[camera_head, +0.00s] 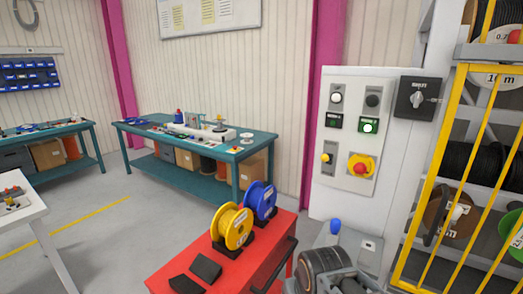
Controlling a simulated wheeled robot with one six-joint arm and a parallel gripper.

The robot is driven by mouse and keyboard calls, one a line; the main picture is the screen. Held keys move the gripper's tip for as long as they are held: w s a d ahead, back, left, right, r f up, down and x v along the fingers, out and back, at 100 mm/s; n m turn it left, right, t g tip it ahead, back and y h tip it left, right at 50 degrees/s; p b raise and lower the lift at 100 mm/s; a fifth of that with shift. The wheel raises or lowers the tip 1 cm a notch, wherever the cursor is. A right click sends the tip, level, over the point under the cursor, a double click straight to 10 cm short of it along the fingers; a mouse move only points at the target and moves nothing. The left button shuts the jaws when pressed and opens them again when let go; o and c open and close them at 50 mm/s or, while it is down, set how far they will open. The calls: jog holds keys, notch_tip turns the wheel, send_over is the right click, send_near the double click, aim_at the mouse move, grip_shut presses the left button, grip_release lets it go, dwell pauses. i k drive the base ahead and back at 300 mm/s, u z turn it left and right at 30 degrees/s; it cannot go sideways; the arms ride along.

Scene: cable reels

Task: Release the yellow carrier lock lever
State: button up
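I cannot single out a yellow carrier lock lever for certain. A yellow-framed guard (437,165) stands at the right edge, in front of a rack of cable reels. A small yellow knob (326,157) sits on the white control panel (340,190). A blue ball-shaped knob (335,226) stands up from a grey surface below the panel. My gripper's fingers do not show. A dark ribbed cylinder with grey parts (325,262) at the bottom edge may be part of my arm; I cannot tell.
A red cart (262,262) bears a yellow reel (232,227), a blue reel (261,201) and dark blocks. Green-framed workbenches stand behind. Open floor (105,245) lies left of the cart.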

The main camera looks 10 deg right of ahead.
aim_at(325, 158)
jog(key=u, duration=0.55)
jog(key=k, duration=1.3)
jog(key=z, duration=0.1)
jog(key=i, duration=0.5)
jog(key=z, duration=0.9)
jog(key=i, duration=0.8)
jog(key=u, duration=0.6)
jog(key=i, duration=0.55)
jog(key=u, duration=0.45)
